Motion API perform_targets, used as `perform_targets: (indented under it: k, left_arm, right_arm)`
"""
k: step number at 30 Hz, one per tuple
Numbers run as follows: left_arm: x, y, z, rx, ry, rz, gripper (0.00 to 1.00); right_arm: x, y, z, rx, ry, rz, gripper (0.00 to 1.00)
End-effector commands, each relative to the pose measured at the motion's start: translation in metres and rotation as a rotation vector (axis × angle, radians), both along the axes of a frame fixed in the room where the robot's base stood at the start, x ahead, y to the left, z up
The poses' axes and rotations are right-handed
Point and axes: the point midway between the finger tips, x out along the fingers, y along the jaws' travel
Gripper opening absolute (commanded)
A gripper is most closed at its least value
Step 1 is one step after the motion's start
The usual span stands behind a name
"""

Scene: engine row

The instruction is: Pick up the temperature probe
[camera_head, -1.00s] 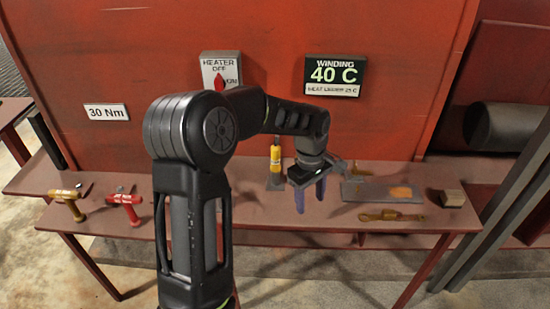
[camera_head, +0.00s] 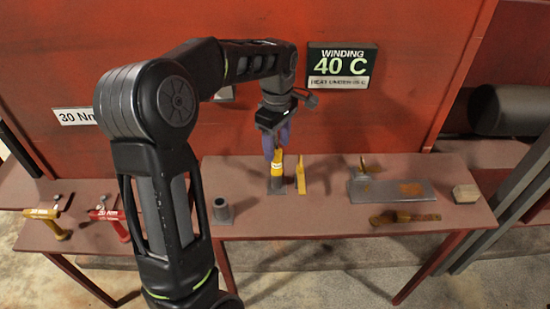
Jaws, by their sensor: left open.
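The temperature probe, as it appears, is a yellow handle with a pale band (camera_head: 277,168), upright in a dark grey holder (camera_head: 277,186) on the bench. My left gripper (camera_head: 276,150), with purple fingers, is open and points down over the top of the probe. Its fingers are at or just above the handle's top and partly hide it. I cannot tell whether they touch it. My right gripper is not in view.
A slim yellow piece (camera_head: 300,175) stands close to the probe's right. An empty grey tube holder (camera_head: 222,210) is to the left. A grey plate (camera_head: 390,190), a brass tool (camera_head: 404,217) and a small block (camera_head: 466,193) lie to the right. Yellow (camera_head: 48,220) and red (camera_head: 110,217) tools lie at left.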

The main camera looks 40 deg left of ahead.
Motion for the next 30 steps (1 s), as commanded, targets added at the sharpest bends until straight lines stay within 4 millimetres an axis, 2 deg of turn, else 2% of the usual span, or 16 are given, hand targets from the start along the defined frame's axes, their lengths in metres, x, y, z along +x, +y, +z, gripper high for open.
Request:
perform_targets:
  k: [4,10,22,30]
  left_arm:
    - [0.0,0.0,-0.006,0.0,0.002,0.0,0.53]
    - [0.0,0.0,-0.025,0.0,0.002,0.0,0.53]
    - [0.0,0.0,-0.032,0.0,0.003,0.0,0.53]
    - [-0.001,-0.002,-0.069,0.0,0.004,0.0,0.53]
  right_arm:
    - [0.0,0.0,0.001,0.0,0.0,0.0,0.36]
    - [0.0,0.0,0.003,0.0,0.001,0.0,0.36]
    - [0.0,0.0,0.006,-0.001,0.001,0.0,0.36]
    - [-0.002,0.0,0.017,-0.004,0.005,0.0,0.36]
